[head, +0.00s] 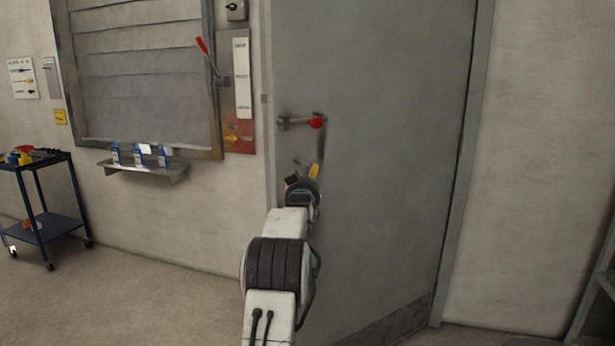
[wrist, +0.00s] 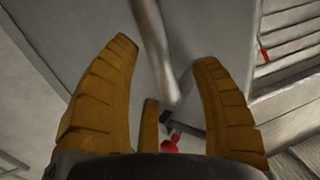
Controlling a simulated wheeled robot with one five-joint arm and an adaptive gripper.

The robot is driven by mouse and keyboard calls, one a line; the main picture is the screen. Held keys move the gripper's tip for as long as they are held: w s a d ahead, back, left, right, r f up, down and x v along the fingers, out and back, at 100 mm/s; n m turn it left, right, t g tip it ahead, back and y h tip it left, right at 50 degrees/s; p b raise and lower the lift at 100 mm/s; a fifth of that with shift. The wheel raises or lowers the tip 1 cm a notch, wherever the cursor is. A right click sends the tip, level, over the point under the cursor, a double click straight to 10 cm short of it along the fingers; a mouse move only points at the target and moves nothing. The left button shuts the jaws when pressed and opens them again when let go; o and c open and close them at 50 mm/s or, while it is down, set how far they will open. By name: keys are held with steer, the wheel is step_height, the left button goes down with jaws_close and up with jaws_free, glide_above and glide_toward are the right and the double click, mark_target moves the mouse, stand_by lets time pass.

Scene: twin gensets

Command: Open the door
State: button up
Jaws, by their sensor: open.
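The grey door (head: 390,130) fills the middle of the head view. Its bottom edge slants out from the wall line, so it appears to stand ajar, swung toward me. Its lever handle (head: 298,123), with a red end, is near the left edge. My gripper (head: 306,170) is open just below the handle in the head view, with my arm partly hiding it. In the wrist view my gripper's fingers (wrist: 165,52) are spread, and the handle's red end (wrist: 170,146) shows low between them. Whether they touch the handle I cannot tell.
A panel with a red-handled lever (head: 236,95) is on the wall left of the door. A small shelf (head: 143,167) with blue bottles sits below a shutter. A blue cart (head: 40,200) stands far left. The floor between cart and door is clear.

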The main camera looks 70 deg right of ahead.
steer(key=shift+x, duration=0.9)
steer(key=shift+d, duration=0.1)
steer(key=shift+c, duration=0.4)
jaws_close()
